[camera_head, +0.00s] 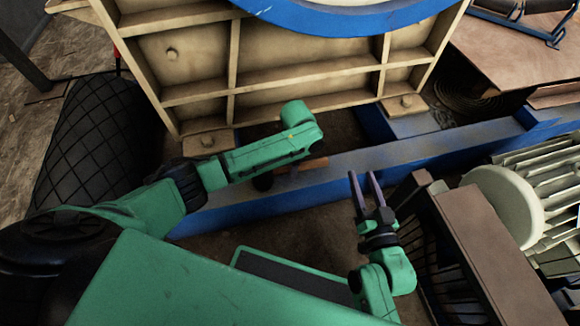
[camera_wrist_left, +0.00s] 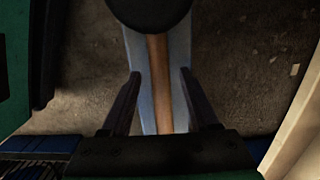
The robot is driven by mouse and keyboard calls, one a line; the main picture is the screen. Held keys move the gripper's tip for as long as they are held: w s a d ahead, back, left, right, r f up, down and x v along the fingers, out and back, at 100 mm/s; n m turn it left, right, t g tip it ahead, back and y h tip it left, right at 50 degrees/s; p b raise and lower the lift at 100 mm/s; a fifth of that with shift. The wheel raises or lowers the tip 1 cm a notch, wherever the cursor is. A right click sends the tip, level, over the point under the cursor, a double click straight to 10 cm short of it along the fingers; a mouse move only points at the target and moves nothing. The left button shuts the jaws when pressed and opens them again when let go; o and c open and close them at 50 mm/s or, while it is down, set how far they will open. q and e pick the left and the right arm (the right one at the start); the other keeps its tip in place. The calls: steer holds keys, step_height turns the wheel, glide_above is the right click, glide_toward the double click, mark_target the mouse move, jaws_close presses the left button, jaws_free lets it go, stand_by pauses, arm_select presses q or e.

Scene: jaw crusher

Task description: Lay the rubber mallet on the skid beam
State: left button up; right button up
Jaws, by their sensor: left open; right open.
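The rubber mallet has a black head (camera_head: 262,182) and a brown wooden handle (camera_head: 310,164). Its handle lies lengthwise over the blue skid beam (camera_head: 430,145), partly hidden under my left arm in the head view. In the left wrist view the black head (camera_wrist_left: 150,10) is at the top edge, and the handle (camera_wrist_left: 157,60) runs down along the blue beam (camera_wrist_left: 181,50). My right gripper (camera_head: 365,182) is open and empty, in front of the beam.
A ribbed cream crusher frame (camera_head: 270,75) stands just behind the beam. A black mesh-covered roll (camera_head: 95,145) is at left. A finned motor (camera_head: 505,200) and a brown-topped guard (camera_head: 490,250) crowd the right side. Bare floor shows in front of the beam.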

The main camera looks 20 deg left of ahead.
arm_select(q)
steer(key=shift+r+p, duration=0.35)
steer(key=shift+r, duration=0.4)
steer(key=shift+w+d+r+p, duration=0.1)
steer(key=shift+r+p, duration=0.4)
steer(key=shift+r, duration=0.25)
step_height(320, 180, up, 2)
steer(key=shift+r+p, duration=0.25)
steer(key=shift+p, duration=0.5)
steer(key=r, duration=0.1)
steer(key=r+p, duration=0.1)
steer(key=r, duration=0.1)
steer(key=r+p, duration=0.1)
steer(key=r, duration=0.1)
steer(key=shift+w+d, duration=0.15)
steer(key=shift+d, duration=0.1)
arm_select(e)
steer(key=s+f+g, duration=0.4)
steer(key=s+f, duration=0.1)
steer(key=s, duration=0.3)
steer(key=shift+a+g+h, duration=0.25)
steer(key=shift+g+h, duration=0.15)
